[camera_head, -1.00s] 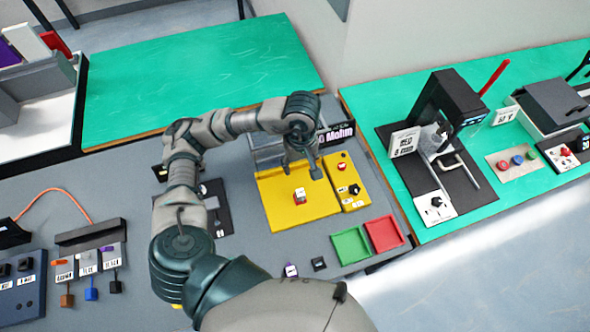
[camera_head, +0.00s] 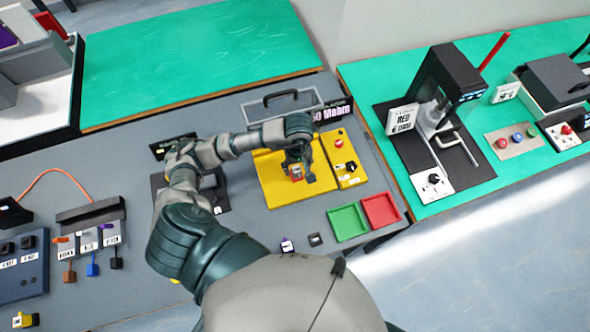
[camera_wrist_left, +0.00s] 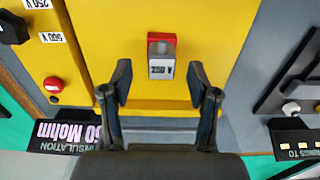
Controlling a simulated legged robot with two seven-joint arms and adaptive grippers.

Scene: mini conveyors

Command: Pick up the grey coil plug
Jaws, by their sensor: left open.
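The grey coil plug (camera_wrist_left: 162,58) is a small grey block with a red part behind it and a white printed label. It stands on the yellow plate (camera_wrist_left: 225,30) of the test station, ahead of my left fingertips in the left wrist view. In the head view the plug (camera_head: 296,171) is partly hidden by my left gripper (camera_head: 299,174). In the wrist view my left gripper (camera_wrist_left: 160,72) is open and empty, one finger on each side of the plug's line, with clear gaps. My right gripper is not in view.
A yellow control box (camera_head: 347,172) with a red button and a knob stands right of the plate. A green tray (camera_head: 348,222) and a red tray (camera_head: 381,211) lie in front. A clear case with a black handle (camera_head: 281,100) and the "60 Mohm" sign (camera_head: 333,112) stand behind.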

